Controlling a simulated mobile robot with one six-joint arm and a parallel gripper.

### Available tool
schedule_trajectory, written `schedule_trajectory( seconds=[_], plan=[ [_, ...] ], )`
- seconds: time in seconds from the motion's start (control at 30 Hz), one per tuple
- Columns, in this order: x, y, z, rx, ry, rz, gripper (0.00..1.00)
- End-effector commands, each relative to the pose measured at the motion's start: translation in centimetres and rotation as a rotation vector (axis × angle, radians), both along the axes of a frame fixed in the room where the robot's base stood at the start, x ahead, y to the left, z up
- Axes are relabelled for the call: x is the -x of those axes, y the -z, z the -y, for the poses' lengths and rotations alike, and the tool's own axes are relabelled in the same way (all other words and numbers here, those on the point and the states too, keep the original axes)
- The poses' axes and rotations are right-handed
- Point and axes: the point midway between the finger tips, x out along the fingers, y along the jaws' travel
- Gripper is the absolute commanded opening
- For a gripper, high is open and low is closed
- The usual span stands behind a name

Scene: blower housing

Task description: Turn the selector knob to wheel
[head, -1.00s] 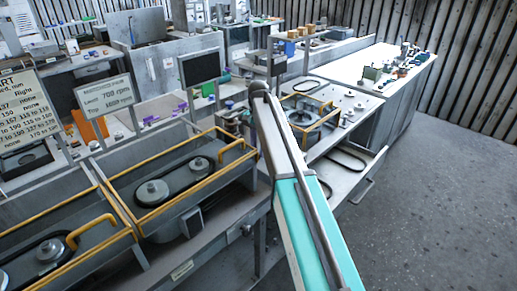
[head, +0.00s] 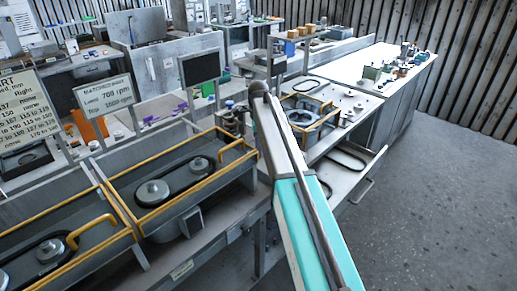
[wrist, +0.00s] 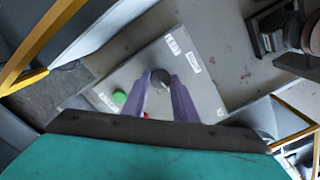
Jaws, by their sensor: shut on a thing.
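In the wrist view a grey panel box (wrist: 196,72) carries small white labels, a green button (wrist: 119,97) and a bit of red (wrist: 146,115) partly hidden by my finger. A dark round selector knob (wrist: 161,80) stands on the panel between my two purple fingers. My gripper (wrist: 160,76) is shut on the knob, one finger on each side. The label text is too small to read, so I cannot tell which position the knob points to. In the head view my arm hides the gripper and the knob.
Yellow rails (wrist: 38,45) run at the left and lower right of the wrist view. Dark stacked round parts (wrist: 285,28) are at its upper right. In the head view a belt-and-pulley station (head: 172,185) lies left of my arm. Open floor (head: 440,200) is at the right.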

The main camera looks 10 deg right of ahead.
Motion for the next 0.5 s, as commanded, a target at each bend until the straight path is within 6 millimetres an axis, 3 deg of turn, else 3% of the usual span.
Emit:
schedule_trajectory(
  seconds=[0.5],
  plan=[
    [-0.27, -0.24, 0.06, 0.002, 0.073, 0.009, 0.03]
  ],
)
